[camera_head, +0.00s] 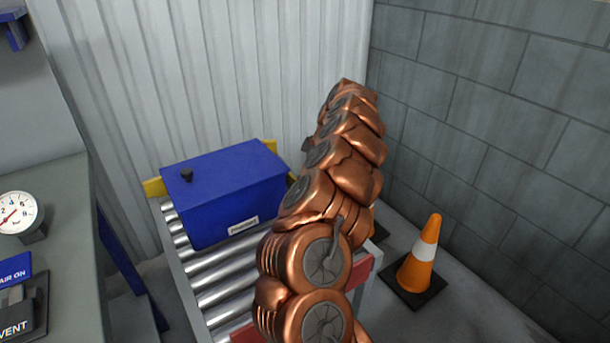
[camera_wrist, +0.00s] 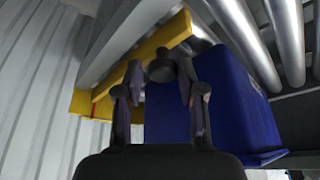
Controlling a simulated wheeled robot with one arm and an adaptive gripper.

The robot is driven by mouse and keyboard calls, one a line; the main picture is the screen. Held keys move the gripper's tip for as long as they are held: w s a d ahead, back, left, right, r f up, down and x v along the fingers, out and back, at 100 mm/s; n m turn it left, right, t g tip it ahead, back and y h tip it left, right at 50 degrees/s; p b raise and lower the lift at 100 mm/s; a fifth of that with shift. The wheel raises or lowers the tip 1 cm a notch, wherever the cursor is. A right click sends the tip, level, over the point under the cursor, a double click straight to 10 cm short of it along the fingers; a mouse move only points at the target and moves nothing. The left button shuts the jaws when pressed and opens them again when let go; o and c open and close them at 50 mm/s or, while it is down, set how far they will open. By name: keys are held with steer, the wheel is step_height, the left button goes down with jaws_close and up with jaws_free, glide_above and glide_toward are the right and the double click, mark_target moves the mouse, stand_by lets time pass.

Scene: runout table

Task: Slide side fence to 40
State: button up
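My gripper (camera_wrist: 160,78) is open in the wrist view, with one dark finger on each side of a dark round knob (camera_wrist: 160,66). I cannot tell whether a finger touches it. The knob stands in front of a long yellow bar (camera_wrist: 125,72), which may be the side fence; I cannot be sure. In the head view my copper-coloured arm reaches over the roller table (camera_head: 222,292) and hides my gripper and the knob. A yellow piece (camera_head: 153,187) shows beside a blue box at the table's far end. No scale or 40 mark is legible.
An orange cone (camera_head: 422,255) stands right of the table. A grey bench with a gauge (camera_head: 17,213) is left. Walls close off the back and right.

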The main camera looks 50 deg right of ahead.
steer(key=shift+o, duration=0.3)
steer(key=shift+s+d, duration=0.1)
steer(key=shift+d, duration=0.05)
steer(key=shift+r, duration=0.1)
steer(key=shift+r, duration=0.25)
steer(key=v, duration=1.1)
steer(key=shift+s, duration=0.15)
steer(key=shift+r, duration=0.1)
